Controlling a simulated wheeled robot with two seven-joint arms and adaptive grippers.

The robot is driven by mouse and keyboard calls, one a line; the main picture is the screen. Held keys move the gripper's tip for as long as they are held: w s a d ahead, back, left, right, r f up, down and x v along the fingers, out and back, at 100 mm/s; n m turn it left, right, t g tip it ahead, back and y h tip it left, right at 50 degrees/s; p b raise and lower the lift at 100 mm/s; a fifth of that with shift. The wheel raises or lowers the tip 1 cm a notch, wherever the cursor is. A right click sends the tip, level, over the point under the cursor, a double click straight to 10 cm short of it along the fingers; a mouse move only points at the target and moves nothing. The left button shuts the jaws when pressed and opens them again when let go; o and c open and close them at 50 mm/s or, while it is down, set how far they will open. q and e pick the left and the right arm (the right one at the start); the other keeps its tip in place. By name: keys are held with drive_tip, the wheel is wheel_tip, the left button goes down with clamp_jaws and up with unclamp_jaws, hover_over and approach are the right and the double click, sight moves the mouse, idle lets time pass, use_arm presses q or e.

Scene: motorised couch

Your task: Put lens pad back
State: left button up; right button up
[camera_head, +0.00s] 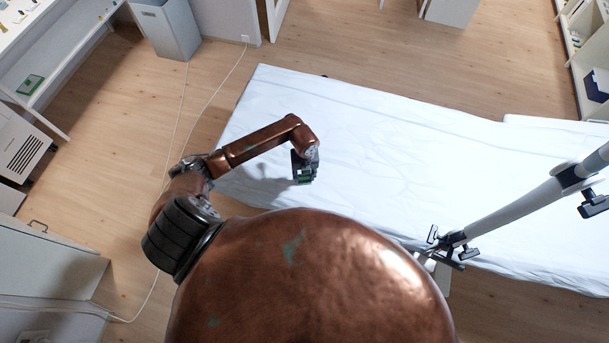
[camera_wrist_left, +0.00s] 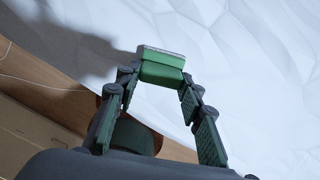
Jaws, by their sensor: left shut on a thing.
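My left gripper (camera_head: 304,178) hangs over the near left part of the white-covered couch (camera_head: 400,150). In the left wrist view, the same gripper (camera_wrist_left: 160,82) has its two dark fingers around a small green pad (camera_wrist_left: 162,72) with a pale grey edge, which I take to be the lens pad. The pad is held between the fingertips, with the white sheet behind it. In the head view only a small bit of green shows at the fingertips. My right gripper is not in view.
A grey jointed arm with black clamps (camera_head: 520,200) reaches over the couch's right side. A grey bin (camera_head: 165,30) stands at the upper left, beside white shelving (camera_head: 55,60) holding a small green item (camera_head: 30,85). Cables run along the wooden floor. The couch's middle is clear.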

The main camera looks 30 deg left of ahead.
sight(304, 176)
use_arm(q)
drive_tip(key=o, duration=1)
drive_tip(key=shift+f, duration=0.1)
wheel_tip(304, 176, up, 12)
drive_tip(key=shift+r+b, duration=0.1)
drive_tip(key=shift+b, duration=0.6)
